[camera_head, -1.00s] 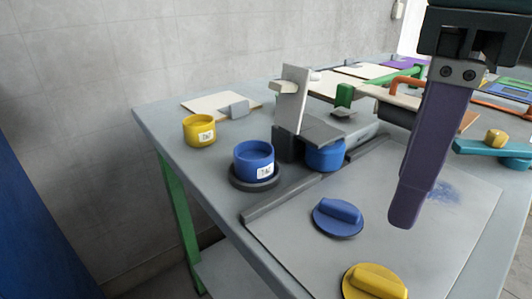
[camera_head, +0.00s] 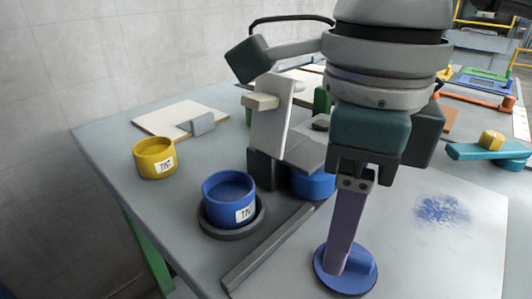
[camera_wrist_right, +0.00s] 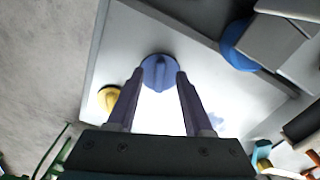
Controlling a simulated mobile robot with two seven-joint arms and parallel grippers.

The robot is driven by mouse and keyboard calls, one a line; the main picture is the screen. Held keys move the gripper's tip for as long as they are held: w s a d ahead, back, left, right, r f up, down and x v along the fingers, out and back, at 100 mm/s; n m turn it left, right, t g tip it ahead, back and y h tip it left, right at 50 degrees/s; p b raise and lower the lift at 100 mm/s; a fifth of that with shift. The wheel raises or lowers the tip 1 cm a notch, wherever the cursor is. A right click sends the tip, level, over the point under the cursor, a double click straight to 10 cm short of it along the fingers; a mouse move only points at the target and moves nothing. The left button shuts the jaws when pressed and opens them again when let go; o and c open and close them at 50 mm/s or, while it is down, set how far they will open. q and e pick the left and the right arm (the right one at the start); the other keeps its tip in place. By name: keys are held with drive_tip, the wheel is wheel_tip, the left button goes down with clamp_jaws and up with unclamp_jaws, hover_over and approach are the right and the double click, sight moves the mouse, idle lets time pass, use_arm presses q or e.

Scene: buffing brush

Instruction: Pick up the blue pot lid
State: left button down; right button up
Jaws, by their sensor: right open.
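The blue pot lid (camera_head: 363,277) is a round disc with a raised bar handle, lying on the pale board. My right gripper (camera_head: 336,266) points down over it, and its finger hides part of the lid. In the right wrist view the lid (camera_wrist_right: 158,66) shows just beyond and between the open fingertips (camera_wrist_right: 160,76), with space on both sides of its handle. I cannot tell whether the fingertips touch it. The blue pot (camera_head: 229,200) with a white label stands on a dark round base to the left.
A yellow pot (camera_head: 154,158) stands at the back left. A yellow lid (camera_wrist_right: 108,98) lies near the blue one in the right wrist view. A grey bar (camera_head: 268,248) runs along the board's left edge. The board (camera_head: 455,262) is clear on the right, apart from a blue smudge.

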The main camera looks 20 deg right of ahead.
wheel_tip(320, 180, down, 2)
drive_tip(key=shift+f, duration=0.1)
drive_tip(key=shift+c, duration=0.2)
clamp_jaws()
idle(0.4)
